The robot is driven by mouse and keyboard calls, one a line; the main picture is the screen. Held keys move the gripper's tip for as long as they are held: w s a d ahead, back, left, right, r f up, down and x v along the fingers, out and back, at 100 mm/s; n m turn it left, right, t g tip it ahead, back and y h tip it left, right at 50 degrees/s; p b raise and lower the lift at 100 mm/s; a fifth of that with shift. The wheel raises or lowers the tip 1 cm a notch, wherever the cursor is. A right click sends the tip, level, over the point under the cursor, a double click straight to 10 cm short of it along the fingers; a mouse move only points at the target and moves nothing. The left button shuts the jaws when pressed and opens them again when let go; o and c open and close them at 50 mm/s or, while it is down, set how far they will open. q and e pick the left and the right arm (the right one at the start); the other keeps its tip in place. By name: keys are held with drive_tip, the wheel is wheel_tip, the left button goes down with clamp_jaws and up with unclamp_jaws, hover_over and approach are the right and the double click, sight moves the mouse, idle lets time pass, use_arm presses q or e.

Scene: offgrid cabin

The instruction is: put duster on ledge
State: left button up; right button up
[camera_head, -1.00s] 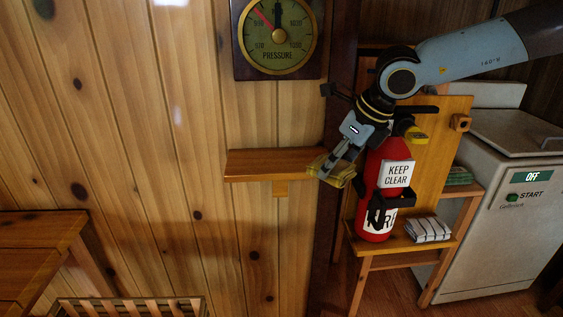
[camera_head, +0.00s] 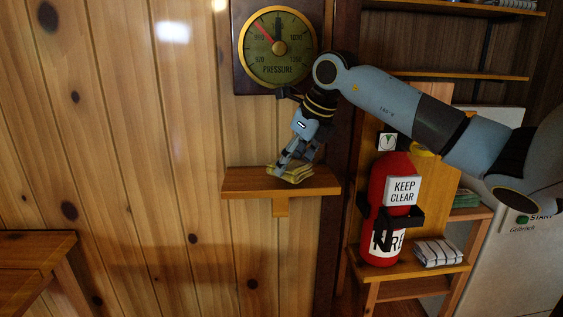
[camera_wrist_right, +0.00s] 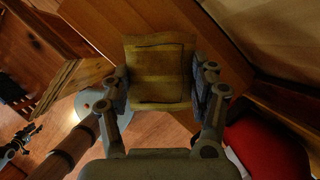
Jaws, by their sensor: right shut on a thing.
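The duster (camera_head: 291,175) is a folded yellow cloth. It is at the ledge (camera_head: 240,182), a small wooden wall shelf with a bracket below, over its right half. I cannot tell whether it touches the ledge top. My right gripper (camera_head: 291,166) is shut on the duster from above, tilted down to the left. In the right wrist view the duster (camera_wrist_right: 160,72) sits between the two fingers of my right gripper (camera_wrist_right: 163,88), with wood of the ledge behind it. My left gripper is not in view.
A pressure gauge (camera_head: 278,47) hangs on the wall above the ledge. A red fire extinguisher (camera_head: 378,215) with a "KEEP CLEAR" sign (camera_head: 402,191) stands to the right. A striped folded cloth (camera_head: 437,252) lies on a low wooden stand. The ledge's left half is bare.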

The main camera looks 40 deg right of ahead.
drive_tip(key=shift+w+a+r+p, duration=0.1)
drive_tip(key=shift+w+a+p, duration=0.1)
drive_tip(key=shift+w, duration=0.4)
drive_tip(key=shift+w+a+r+p, duration=0.1)
drive_tip(key=shift+w+p, duration=0.1)
drive_tip(key=shift+w, duration=0.4)
drive_tip(key=shift+p+x, duration=0.4)
drive_tip(key=shift+x, duration=0.6)
drive_tip(key=shift+d+f, duration=0.1)
drive_tip(key=shift+s+d, duration=0.1)
drive_tip(key=shift+s, duration=0.05)
drive_tip(key=shift+f, duration=0.15)
drive_tip(key=o, duration=1.4)
